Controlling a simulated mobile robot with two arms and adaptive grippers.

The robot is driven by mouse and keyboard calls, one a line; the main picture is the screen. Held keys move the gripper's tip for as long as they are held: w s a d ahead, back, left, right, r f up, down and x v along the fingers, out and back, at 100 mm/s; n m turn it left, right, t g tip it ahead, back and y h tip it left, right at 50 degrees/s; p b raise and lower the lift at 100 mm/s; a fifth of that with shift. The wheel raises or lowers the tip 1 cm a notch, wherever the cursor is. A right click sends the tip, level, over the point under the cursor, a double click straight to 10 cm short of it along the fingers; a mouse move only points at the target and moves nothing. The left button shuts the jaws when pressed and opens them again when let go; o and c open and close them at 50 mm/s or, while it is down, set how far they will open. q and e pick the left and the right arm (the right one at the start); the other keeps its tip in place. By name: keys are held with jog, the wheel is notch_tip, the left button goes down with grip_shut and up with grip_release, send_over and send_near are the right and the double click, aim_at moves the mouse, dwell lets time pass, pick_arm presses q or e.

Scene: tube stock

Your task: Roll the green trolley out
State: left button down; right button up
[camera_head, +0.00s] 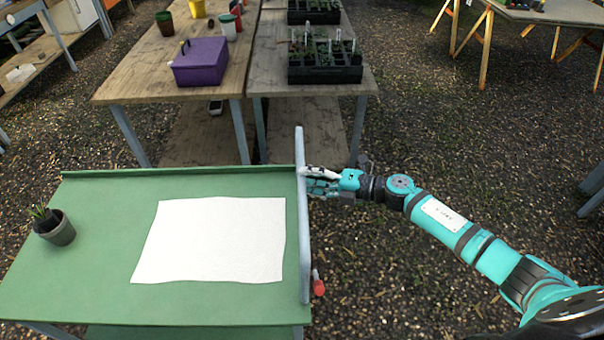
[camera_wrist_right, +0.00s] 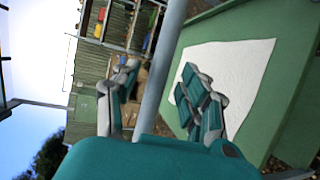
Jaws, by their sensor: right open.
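The green trolley (camera_head: 100,200) stands in the lower left of the head view, and its green top also shows in the right wrist view (camera_wrist_right: 290,62). A grey push bar (camera_head: 303,225) runs along its right end. My right gripper (camera_head: 312,178) is at the far part of this bar. In the right wrist view the bar (camera_wrist_right: 165,70) passes between the open fingers (camera_wrist_right: 160,95); I cannot tell whether they touch it. A white sheet (camera_head: 215,240) and a potted plant (camera_head: 58,230) are on the trolley top. My left gripper is not in view.
A red knob (camera_head: 318,287) sits beside the bar's near end. Two wooden tables (camera_head: 135,80) (camera_head: 270,90) stand just beyond the trolley, with a purple box (camera_head: 200,62) and black seedling trays (camera_head: 325,70) on them. Gravel floor (camera_head: 450,140) to the right is largely clear.

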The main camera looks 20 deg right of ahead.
jog(key=shift+x, duration=1.25)
jog(key=shift+f, duration=0.1)
grip_shut()
